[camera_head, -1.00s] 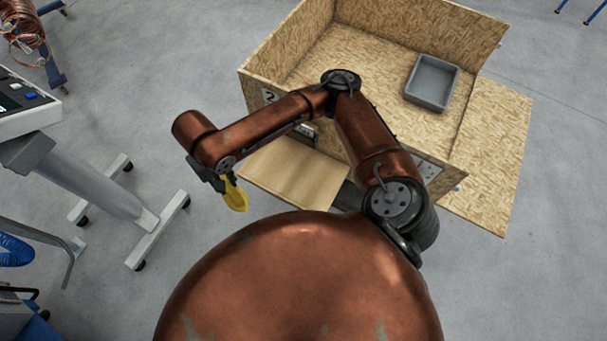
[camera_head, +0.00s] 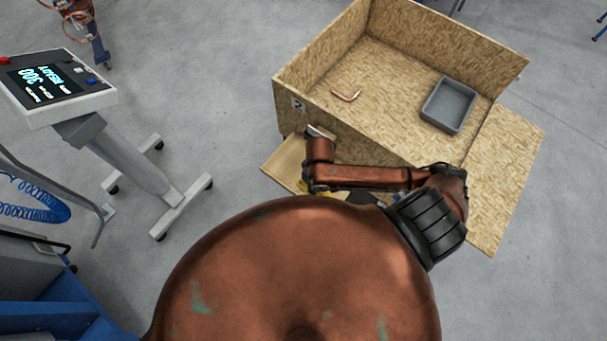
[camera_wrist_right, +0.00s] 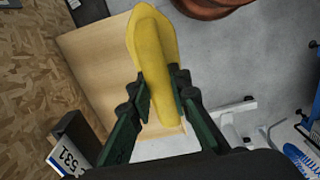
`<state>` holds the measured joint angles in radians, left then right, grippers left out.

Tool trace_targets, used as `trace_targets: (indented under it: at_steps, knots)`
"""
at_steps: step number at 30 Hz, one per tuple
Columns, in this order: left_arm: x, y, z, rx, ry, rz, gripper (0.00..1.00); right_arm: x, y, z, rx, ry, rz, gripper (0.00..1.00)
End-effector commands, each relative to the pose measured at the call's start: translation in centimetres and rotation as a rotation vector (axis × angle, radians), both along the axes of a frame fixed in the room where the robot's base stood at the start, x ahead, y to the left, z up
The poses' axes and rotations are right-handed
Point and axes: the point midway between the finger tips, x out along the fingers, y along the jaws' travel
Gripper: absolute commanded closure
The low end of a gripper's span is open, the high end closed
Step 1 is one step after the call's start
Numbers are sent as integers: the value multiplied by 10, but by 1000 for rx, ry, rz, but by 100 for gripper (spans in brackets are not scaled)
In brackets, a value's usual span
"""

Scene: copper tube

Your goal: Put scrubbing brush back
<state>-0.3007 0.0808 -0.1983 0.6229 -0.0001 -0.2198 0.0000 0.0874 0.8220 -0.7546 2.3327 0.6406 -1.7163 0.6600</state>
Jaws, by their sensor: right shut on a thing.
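The yellow scrubbing brush (camera_wrist_right: 152,45) is between the dark green fingers of my right gripper (camera_wrist_right: 160,90) in the right wrist view. The gripper is shut on it, and its yellow end points away from the palm. In the head view only a sliver of yellow (camera_head: 303,186) shows beside my right arm, which hides most of the gripper. The brush is over or close to a light wooden board (camera_head: 281,164) at the front of the chipboard crate; the board also shows in the wrist view (camera_wrist_right: 92,55). I cannot tell whether they touch. My left gripper is not in view.
The chipboard crate (camera_head: 305,58) holds a grey bin (camera_head: 448,104) and a bent copper tube (camera_head: 347,96). A dark part with a 531 label (camera_wrist_right: 68,158) is close to the gripper. A wheeled control stand (camera_head: 138,165) is to the left, with clear floor between.

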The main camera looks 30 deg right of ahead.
Motion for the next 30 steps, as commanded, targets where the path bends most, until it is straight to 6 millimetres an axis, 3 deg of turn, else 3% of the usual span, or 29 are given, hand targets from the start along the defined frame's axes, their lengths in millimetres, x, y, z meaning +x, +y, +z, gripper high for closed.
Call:
trace_targets:
  at_steps: [5,14,18,30]
  knots:
    - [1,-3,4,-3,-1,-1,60,21,-6,-9,-1,-3,5,100]
    - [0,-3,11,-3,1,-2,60,91,-16,-40,-1,-2,2,100]
    - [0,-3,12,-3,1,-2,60,111,-18,-69,-1,1,4,100]
    - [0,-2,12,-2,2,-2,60,136,-22,-106,-1,2,5,100]
